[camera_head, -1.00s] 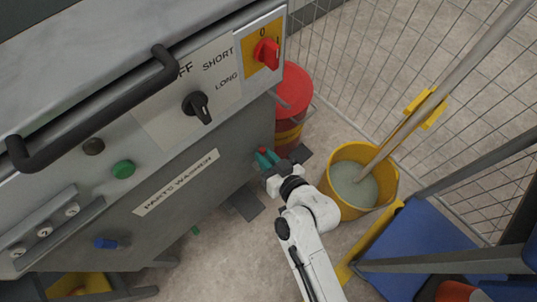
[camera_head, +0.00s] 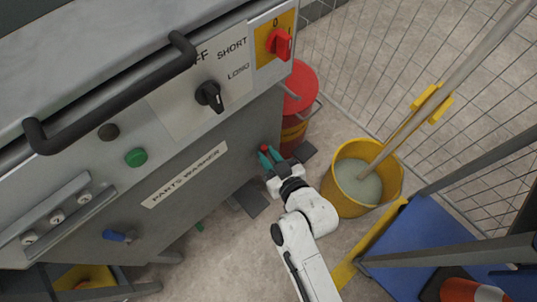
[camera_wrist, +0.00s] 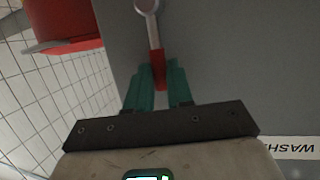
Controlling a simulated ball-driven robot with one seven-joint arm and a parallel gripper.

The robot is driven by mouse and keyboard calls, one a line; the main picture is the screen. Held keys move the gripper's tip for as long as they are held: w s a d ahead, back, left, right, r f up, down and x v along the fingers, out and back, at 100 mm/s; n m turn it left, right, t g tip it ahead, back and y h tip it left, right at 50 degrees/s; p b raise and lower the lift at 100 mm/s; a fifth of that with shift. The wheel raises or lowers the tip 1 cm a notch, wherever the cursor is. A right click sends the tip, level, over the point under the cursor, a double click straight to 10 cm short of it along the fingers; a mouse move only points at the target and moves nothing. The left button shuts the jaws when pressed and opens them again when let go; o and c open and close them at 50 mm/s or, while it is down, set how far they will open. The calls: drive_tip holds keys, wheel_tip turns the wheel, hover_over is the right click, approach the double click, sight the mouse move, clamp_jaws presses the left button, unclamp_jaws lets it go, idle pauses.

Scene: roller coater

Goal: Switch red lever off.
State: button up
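A small lever with a red grip (camera_wrist: 158,68) hangs from a round metal pivot on the grey side panel in the wrist view. In the head view only its red tip (camera_head: 264,148) shows, at the lower right of the machine. My gripper (camera_head: 268,157) is at this lever. Its green fingers (camera_wrist: 159,82) stand close on both sides of the red grip and appear shut on it. The exact contact is hard to see. A separate red rotary switch (camera_head: 279,43) sits on a yellow plate at the top of the machine's panel.
The parts washer (camera_head: 185,176) fills the left, with a black knob (camera_head: 210,96) and a green button (camera_head: 136,157). A red bin (camera_head: 299,90) stands behind my gripper. A yellow mop bucket (camera_head: 347,205) and a blue cart (camera_head: 415,240) are at right, before a wire fence.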

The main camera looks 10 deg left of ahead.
drive_tip(key=shift+o, duration=0.5)
drive_tip(key=shift+s+d+r, duration=0.1)
drive_tip(key=shift+s+d, duration=0.05)
drive_tip(key=shift+s, duration=0.1)
drive_tip(key=p+v, duration=0.2)
drive_tip(key=v, duration=0.8)
drive_tip(key=shift+d, duration=0.1)
